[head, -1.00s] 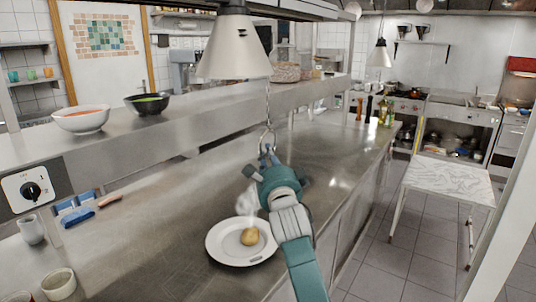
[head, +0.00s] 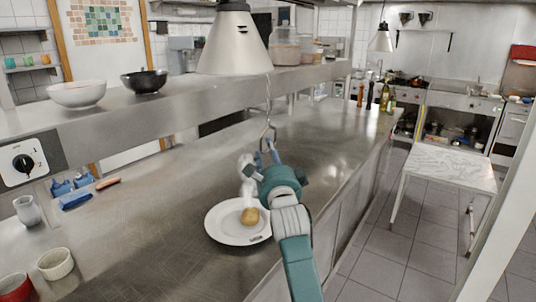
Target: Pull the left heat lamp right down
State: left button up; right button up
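The left heat lamp (head: 234,45) is a pale metal cone hanging in the upper middle of the head view. A thin chain hangs below it, ending in a metal pull ring (head: 268,132). My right gripper (head: 268,149) is at the lower part of this ring and appears shut on it, though the fingertips are small and partly hidden. Under the lamp, a white plate (head: 225,225) with a steaming round brown food item (head: 250,216) sits on the steel counter. A second lamp (head: 381,38) hangs farther back on the right. My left gripper is out of view.
A steel shelf (head: 190,110) runs behind the lamp, carrying a white bowl (head: 77,95) and a dark bowl (head: 144,81). Cups (head: 56,264) stand at the counter's left. A marble-topped table (head: 449,168) stands on the right, with open floor around it.

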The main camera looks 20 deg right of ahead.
aim_at(268, 120)
jog(key=shift+r, duration=0.2)
notch_tip(268, 120, up, 10)
jog(key=shift+f, duration=0.15)
dwell(0.4)
